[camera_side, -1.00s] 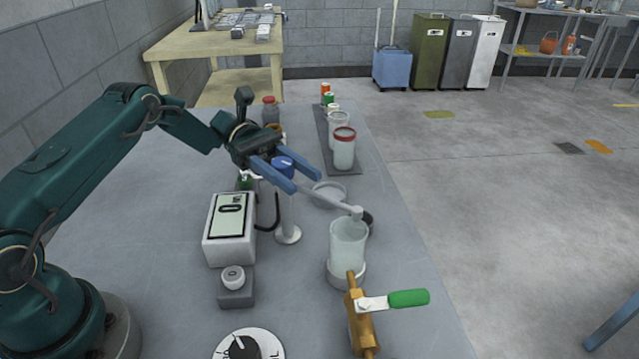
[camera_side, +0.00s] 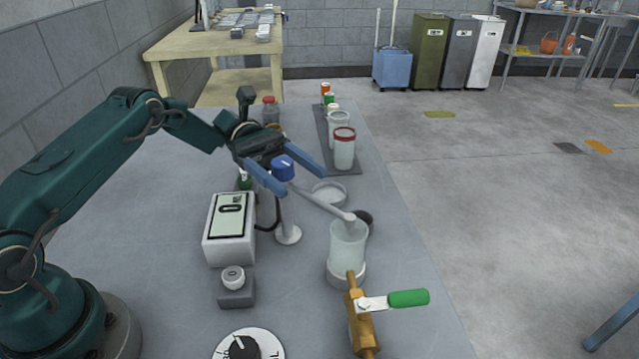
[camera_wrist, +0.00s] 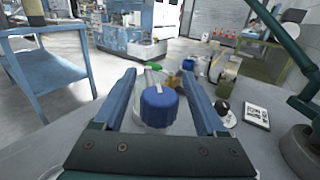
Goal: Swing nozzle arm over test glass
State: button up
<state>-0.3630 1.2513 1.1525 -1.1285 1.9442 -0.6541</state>
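The nozzle arm (camera_side: 320,202) is a grey bar on a post with a round base (camera_side: 288,235). A blue knob (camera_side: 283,168) tops the post. The bar reaches right, and its tip is above the mouth of the test glass (camera_side: 347,244), a clear upright cylinder. My gripper (camera_side: 302,181) is open, with one blue finger on each side of the knob and nozzle arm in the side view. In the wrist view the blue knob (camera_wrist: 159,105) sits between the two spread fingers, with visible gaps on both sides.
A brass valve with a green handle (camera_side: 408,298) stands in front of the glass. A white meter box (camera_side: 230,228), a button block (camera_side: 235,287) and a dial (camera_side: 247,347) are to the left. A shallow dish (camera_side: 329,192) and red-rimmed jar (camera_side: 344,148) stand behind.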

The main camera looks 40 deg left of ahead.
jog(key=shift+w+n+t, duration=0.1)
jog(key=shift+n+t, duration=0.3)
jog(key=shift+t, duration=0.2)
